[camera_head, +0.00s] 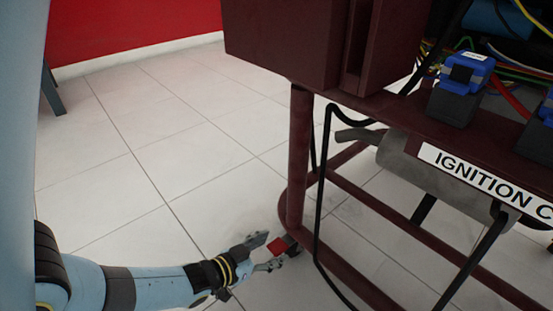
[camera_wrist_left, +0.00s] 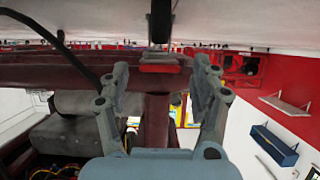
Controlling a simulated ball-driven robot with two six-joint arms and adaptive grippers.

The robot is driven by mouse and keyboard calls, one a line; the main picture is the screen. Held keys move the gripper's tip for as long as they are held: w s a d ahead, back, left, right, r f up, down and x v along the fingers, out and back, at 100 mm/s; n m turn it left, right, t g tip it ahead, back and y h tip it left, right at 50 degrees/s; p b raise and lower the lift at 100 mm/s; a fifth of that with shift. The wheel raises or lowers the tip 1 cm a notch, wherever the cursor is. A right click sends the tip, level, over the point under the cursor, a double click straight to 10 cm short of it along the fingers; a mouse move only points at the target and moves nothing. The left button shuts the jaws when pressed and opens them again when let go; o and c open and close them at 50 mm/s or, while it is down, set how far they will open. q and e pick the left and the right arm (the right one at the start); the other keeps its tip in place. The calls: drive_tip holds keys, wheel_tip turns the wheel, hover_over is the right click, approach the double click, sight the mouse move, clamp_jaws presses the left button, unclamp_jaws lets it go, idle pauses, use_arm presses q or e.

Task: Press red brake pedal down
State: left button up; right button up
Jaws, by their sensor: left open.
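The red brake pedal (camera_head: 278,246) is a small red pad low down by the foot of the maroon frame post, close above the tiled floor. My left gripper (camera_head: 270,254) reaches in from the left, with its open fingers at the pedal. In the left wrist view the red pedal (camera_wrist_left: 160,67) lies between the two spread fingers of the left gripper (camera_wrist_left: 161,72), with a gap on both sides. I cannot tell whether any finger touches it. My right gripper is not in view.
The maroon engine stand (camera_head: 297,150) rises right beside the pedal. A black cable (camera_head: 319,200) hangs down near it. A grey muffler-like cylinder (camera_head: 408,158) and blue-topped connectors (camera_head: 465,72) are further right. The white tiled floor (camera_head: 150,150) at left is clear.

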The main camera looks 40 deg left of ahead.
use_arm(q)
drive_tip(key=shift+w, duration=0.15)
drive_tip(key=shift+c, duration=0.2)
clamp_jaws()
